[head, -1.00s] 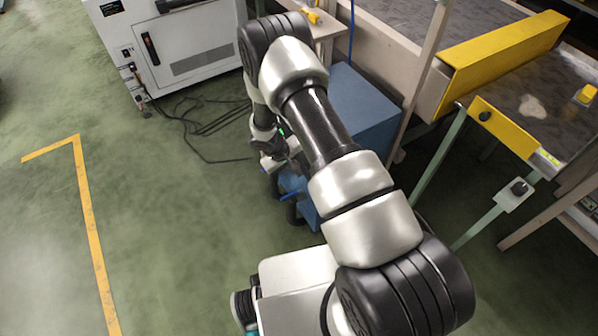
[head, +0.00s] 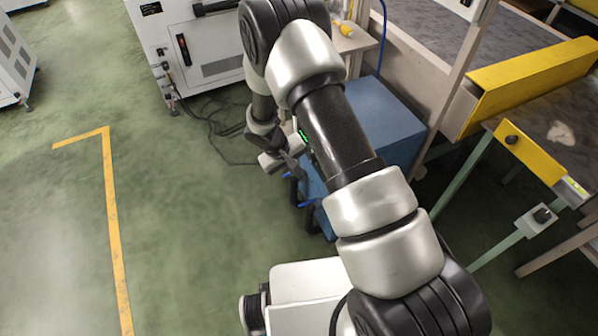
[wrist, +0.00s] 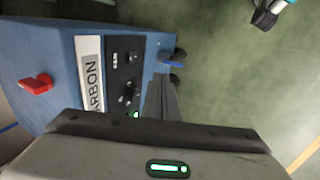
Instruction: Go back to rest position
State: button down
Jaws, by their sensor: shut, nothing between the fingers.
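My arm reaches forward over the green floor in the head view, bent at the elbow and hanging down. My gripper hangs low beside the blue machine (head: 383,128). In the wrist view my gripper (wrist: 160,98) shows its dark fingers together, with nothing visible between them. Beyond them is the blue machine's side (wrist: 35,75), with a black control panel (wrist: 124,75), a white lettered label and a red switch (wrist: 37,84). The fingers appear apart from the panel. In the head view my arm hides part of the machine.
A white cabinet (head: 205,50) stands at the back, with dark cables (head: 215,125) on the floor beside it. The conveyor (head: 425,50) and its yellow guards (head: 530,80) lie right. Open floor with a yellow line (head: 112,210) lies left.

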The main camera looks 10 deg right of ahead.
jog(key=s+d+r+m+t+y, duration=0.1)
jog(key=s+d+r, duration=0.15)
jog(key=r, duration=1.15)
jog(key=s+d+r+m, duration=0.1)
jog(key=d+r, duration=0.2)
jog(key=r, duration=1.1)
jog(key=s+r+m+t+y, duration=0.1)
jog(key=s+r+t+y, duration=0.1)
jog(key=s+r, duration=0.7)
jog(key=s+r+m+t+y, duration=0.1)
jog(key=s+r, duration=0.6)
jog(key=s, duration=0.5)
notch_tip(320, 180, up, 19)
jog(key=p, duration=1.9)
jog(key=shift+d+f, duration=0.15)
jog(key=shift+d, duration=0.05)
